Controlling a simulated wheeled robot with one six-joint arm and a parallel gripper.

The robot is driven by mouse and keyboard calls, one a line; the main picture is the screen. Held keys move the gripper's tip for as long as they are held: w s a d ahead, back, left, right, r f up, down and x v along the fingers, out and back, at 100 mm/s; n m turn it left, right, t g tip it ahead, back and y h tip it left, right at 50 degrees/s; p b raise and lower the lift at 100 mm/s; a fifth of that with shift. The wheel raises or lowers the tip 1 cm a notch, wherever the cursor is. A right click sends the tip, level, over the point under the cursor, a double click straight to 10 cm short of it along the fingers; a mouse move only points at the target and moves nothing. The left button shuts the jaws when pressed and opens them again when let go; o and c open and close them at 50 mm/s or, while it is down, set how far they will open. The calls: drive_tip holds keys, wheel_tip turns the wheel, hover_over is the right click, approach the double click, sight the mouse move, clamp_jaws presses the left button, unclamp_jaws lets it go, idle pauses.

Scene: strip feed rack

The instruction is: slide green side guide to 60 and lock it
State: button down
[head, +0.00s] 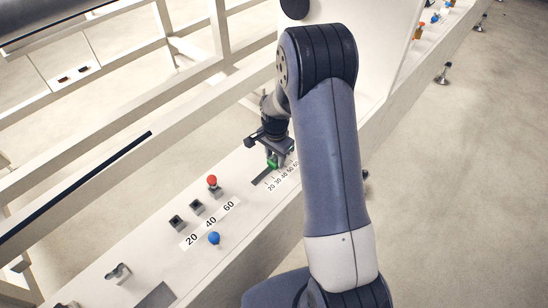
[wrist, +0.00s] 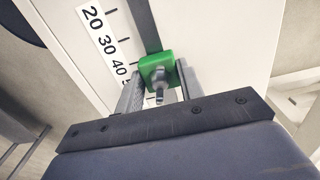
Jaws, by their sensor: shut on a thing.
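The green side guide (wrist: 152,62) sits on the dark slot (wrist: 146,25) of the white rail. It also shows in the head view (head: 272,164), partly under my gripper. My gripper (head: 273,154) is shut on it, with one finger on each side in the wrist view (wrist: 159,87). A grey metal knob or lever (wrist: 158,82) stands on the guide between the fingers; whether it is locked cannot be told. The scale (wrist: 105,42) reads 20, 30, 40 and a partly hidden number. The guide is around the 40 mark; the exact reading is unclear.
A second 20-40-60 strip (head: 210,223) lies left of the guide, with black square sockets, a red-topped knob (head: 212,181) and a blue knob (head: 214,238) near it. A metal clamp (head: 118,273) stands further left. White frame bars run behind.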

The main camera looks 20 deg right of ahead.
drive_tip(key=w+d, duration=0.1)
drive_tip(key=d, duration=0.1)
drive_tip(key=w+d, duration=0.1)
drive_tip(key=shift+w+d, duration=0.3)
drive_tip(key=shift+d, duration=0.1)
drive_tip(key=c, duration=0.9)
unclamp_jaws()
wheel_tip(320, 180, up, 11)
drive_tip(key=shift+f, duration=0.1)
